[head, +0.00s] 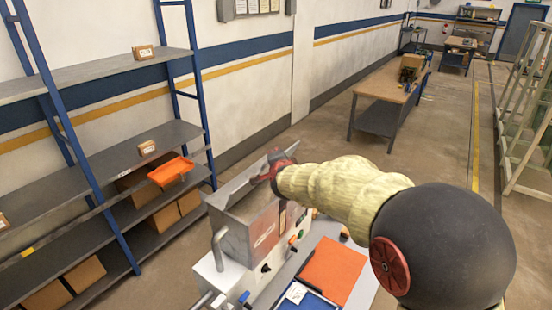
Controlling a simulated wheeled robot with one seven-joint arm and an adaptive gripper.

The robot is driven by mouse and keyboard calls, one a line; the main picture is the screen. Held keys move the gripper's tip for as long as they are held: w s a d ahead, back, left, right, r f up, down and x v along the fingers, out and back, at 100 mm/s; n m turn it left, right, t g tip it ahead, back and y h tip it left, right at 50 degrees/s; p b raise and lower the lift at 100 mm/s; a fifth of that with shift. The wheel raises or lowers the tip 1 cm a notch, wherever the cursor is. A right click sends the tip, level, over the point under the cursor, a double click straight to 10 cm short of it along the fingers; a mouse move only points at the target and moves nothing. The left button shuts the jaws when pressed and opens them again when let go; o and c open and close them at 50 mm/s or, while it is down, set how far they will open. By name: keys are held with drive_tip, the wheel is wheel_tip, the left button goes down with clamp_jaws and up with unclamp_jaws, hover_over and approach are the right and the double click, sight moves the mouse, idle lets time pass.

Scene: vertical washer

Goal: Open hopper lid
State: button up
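The metal hopper (249,240) stands on top of a white machine in the lower middle of the head view. Its grey lid (235,184) looks raised and tilted along the far left side, with part of the hopper's inside showing below it. My gripper (272,169), dark with red parts, is at the upper right end of the lid, overlapping its edge in the picture. I cannot tell whether it touches the lid. My arm comes in from the right and hides part of the hopper's right end. The fingertips are too small to read.
An orange sheet (333,269) and a blue clipboard lie on the machine's surface, right of the hopper. A bent metal pipe (218,247) stands at its front left. Shelves (115,152) with boxes and an orange tray line the left wall. A workbench (388,84) stands farther back.

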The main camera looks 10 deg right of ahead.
drive_tip(key=shift+o, duration=1.4)
drive_tip(key=shift+f, duration=0.1)
drive_tip(key=shift+s, duration=0.1)
drive_tip(key=v, duration=1.1)
drive_tip(key=shift+s+r, duration=0.25)
drive_tip(key=shift+s, duration=0.15)
drive_tip(key=shift+c, duration=0.3)
